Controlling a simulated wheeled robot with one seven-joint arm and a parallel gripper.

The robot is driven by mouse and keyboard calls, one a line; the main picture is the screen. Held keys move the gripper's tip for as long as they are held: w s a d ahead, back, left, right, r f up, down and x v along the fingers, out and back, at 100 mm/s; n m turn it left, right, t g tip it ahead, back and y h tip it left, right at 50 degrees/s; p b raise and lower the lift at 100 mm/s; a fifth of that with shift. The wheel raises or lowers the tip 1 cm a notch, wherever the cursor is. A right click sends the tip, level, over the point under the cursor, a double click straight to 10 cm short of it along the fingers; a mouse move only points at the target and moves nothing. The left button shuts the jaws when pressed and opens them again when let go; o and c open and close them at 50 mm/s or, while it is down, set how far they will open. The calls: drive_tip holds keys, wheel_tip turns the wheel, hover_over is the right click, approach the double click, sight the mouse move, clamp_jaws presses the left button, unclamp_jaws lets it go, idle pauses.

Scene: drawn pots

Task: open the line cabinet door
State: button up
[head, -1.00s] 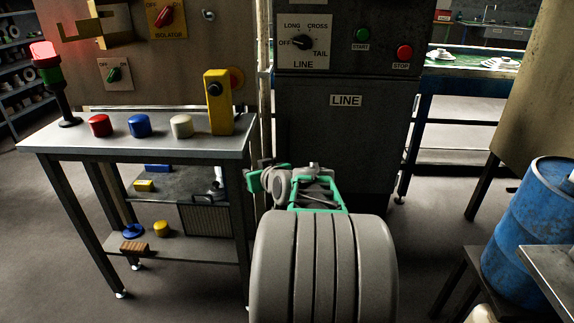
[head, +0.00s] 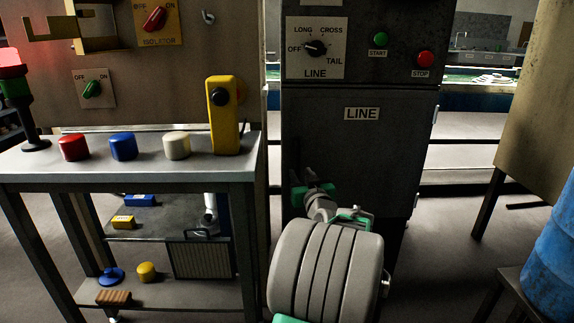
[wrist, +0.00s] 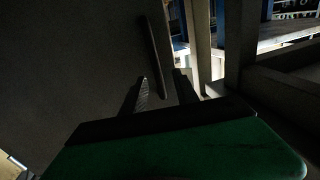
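The line cabinet (head: 350,150) is a dark grey metal box with a "LINE" plate (head: 361,113) on its front. Its door looks shut. My gripper (head: 312,185) is in front of the lower left of the door in the head view, partly hidden by my own arm. In the wrist view my gripper's two dark fingers (wrist: 160,88) stand apart, open and empty. A dark upright bar handle (wrist: 154,55) on the door surface (wrist: 80,70) lies just beyond the fingertips, roughly in line with the gap. I cannot tell whether they touch it.
A grey workbench (head: 130,170) with red, blue and cream knobs and a yellow switch box (head: 226,115) stands close on the left. A blue barrel (head: 555,260) and a tan panel (head: 525,110) are on the right. Floor shows between cabinet and barrel.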

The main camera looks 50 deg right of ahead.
sight(298, 166)
drive_tip(key=x, duration=0.3)
drive_tip(key=b+x, duration=0.1)
drive_tip(key=x, duration=0.3)
drive_tip(key=shift+s+d, duration=0.25)
drive_tip(key=shift+d, duration=0.05)
drive_tip(key=shift+a, duration=0.1)
clamp_jaws()
idle(0.8)
